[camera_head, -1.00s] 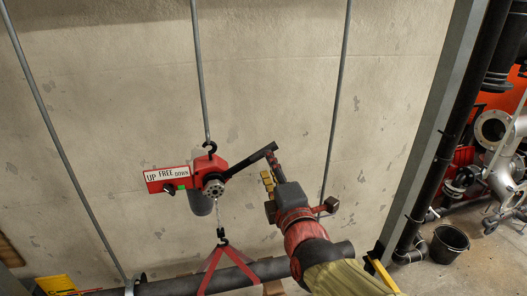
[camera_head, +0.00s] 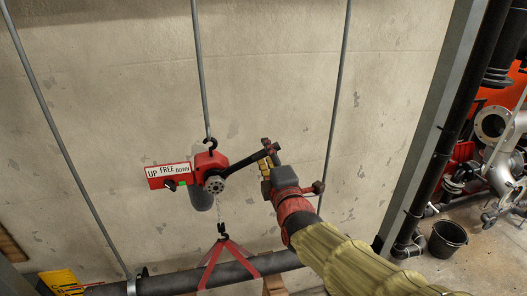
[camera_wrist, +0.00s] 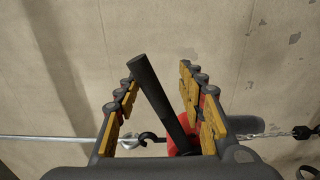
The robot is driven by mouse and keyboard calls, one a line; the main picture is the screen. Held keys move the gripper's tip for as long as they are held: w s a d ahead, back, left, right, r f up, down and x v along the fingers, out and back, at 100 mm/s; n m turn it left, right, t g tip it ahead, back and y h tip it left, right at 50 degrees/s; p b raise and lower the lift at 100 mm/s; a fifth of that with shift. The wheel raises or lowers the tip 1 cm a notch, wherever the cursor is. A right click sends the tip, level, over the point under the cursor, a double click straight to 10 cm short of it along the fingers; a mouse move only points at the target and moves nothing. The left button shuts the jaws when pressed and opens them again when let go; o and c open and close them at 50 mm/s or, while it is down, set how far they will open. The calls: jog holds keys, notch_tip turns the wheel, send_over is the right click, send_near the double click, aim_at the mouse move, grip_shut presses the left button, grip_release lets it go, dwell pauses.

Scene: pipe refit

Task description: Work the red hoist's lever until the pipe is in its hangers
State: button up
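The red hoist (camera_head: 207,160) hangs by a hook from a rod in front of the wall. Its label reads UP, FREE, DOWN, with a small selector knob below. Its dark lever (camera_head: 245,161) slants up to the right; it also shows in the wrist view (camera_wrist: 158,95). My gripper (camera_head: 268,163) is at the lever's outer end. In the wrist view its fingers (camera_wrist: 155,105) are apart, one on each side of the lever, with gaps showing. The dark pipe (camera_head: 190,281) hangs in a red sling (camera_head: 226,262) below the hoist. A hanger clamp (camera_head: 132,285) is near its left part; the right hanger's lower end is hidden.
Thin hanger rods stand left (camera_head: 68,150) and right (camera_head: 338,100) of the hoist. A yellow item (camera_head: 60,282) is at lower left. A black bucket (camera_head: 448,238) and grey valves and pipework (camera_head: 497,150) stand at right. The wall behind is bare.

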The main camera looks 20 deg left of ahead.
jog(key=s+a+f+m+b, duration=0.1)
jog(key=a+f+m+b, duration=0.1)
jog(key=f+b, duration=0.5)
jog(key=s+a+f+m+b, duration=0.1)
jog(key=f+m+b, duration=0.4)
jog(key=f, duration=0.6)
jog(key=shift+s+a+b, duration=0.4)
jog(key=shift+a+b, duration=0.4)
jog(key=shift+b, duration=0.25)
jog(key=shift+r, duration=0.1)
jog(key=shift+w+d+r+n+p, duration=0.15)
jog(key=shift+w+d+r+n, duration=0.25)
jog(key=shift+d+r, duration=0.3)
jog(key=shift+w+d+r+n+p, duration=0.15)
jog(key=shift+w+d+r+n, duration=0.25)
jog(key=shift+r, duration=0.35)
jog(key=shift+d+r, duration=0.1)
